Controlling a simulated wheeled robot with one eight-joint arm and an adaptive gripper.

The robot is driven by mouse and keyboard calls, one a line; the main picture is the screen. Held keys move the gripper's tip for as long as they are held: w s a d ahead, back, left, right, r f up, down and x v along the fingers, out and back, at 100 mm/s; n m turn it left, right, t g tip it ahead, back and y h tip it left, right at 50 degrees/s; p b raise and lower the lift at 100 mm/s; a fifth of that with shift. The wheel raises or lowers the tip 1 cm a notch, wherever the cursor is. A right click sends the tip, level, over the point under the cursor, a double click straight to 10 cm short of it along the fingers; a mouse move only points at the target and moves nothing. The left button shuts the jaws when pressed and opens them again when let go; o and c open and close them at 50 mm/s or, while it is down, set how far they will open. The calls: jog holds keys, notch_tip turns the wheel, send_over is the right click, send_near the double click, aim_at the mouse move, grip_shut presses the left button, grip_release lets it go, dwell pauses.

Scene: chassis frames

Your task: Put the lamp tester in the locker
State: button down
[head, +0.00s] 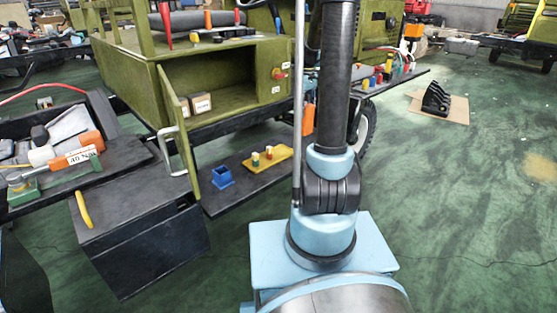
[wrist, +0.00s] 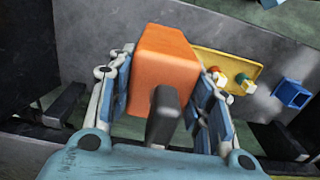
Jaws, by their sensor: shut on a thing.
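My gripper (wrist: 165,85) is shut on an orange block with a dark grey stub, which looks like the lamp tester (wrist: 165,55). The blue-padded fingers press on its two sides. In the head view a strip of orange, probably the same tester (head: 309,117), shows beside my arm, which hides the gripper there. The olive-green locker (head: 277,92) stands at the upper left of my arm. Its front is open, and its door (head: 183,130) is swung out toward me. The tester is outside the locker, to the right of its opening.
Small boxes (head: 201,104) sit inside the locker at its left. Below it, a dark shelf holds a blue holder (head: 222,177) and a yellow tray (head: 264,160) with small pieces. A black chest (head: 140,235) stands at left. Tools lie on the locker's top.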

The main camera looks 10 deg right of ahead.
aim_at(305, 129)
jog(key=shift+d, duration=0.3)
jog(key=shift+f, duration=5.05)
jog(key=c, duration=0.8)
grip_release()
